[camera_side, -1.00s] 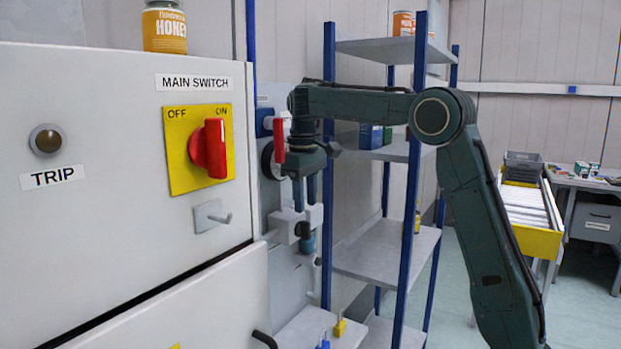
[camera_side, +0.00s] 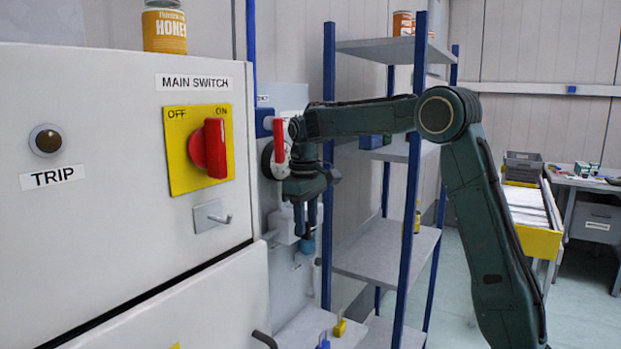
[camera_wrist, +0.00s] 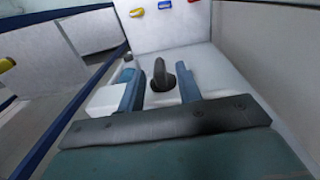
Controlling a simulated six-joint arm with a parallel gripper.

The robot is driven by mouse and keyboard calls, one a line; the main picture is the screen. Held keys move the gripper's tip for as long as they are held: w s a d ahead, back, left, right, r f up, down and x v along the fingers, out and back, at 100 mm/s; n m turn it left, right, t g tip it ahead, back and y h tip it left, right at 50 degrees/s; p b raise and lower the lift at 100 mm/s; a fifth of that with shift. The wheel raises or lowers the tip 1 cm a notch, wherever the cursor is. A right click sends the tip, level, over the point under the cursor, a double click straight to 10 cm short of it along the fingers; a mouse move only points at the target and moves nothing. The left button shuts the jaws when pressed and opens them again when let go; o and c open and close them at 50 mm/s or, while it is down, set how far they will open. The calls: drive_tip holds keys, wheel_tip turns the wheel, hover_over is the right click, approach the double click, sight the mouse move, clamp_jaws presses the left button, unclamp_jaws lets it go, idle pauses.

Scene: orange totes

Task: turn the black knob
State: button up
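The black knob (camera_wrist: 160,72) stands up from a round dark base on a pale grey box in the wrist view. My gripper (camera_wrist: 156,80) is open, with one blue finger on each side of the knob. Gaps show between the fingers and the knob, and nothing is held. In the side view my gripper (camera_side: 305,226) points down beside the wall panel, its fingers in front of the pale box. The knob is hidden behind the fingers there.
A red lever (camera_side: 279,140) on the panel is close to my wrist. The grey cabinet with the red main switch (camera_side: 209,148) stands at left. A blue-post shelf (camera_side: 385,245) stands just right of my gripper. Coloured padlock-like items (camera_wrist: 137,12) are beyond the box.

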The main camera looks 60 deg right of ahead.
drive_tip(key=shift+f, duration=1.05)
drive_tip(key=shift+c, duration=0.2)
clamp_jaws()
drive_tip(key=shift+h, duration=0.3)
drive_tip(key=shift+o, duration=0.2)
unclamp_jaws()
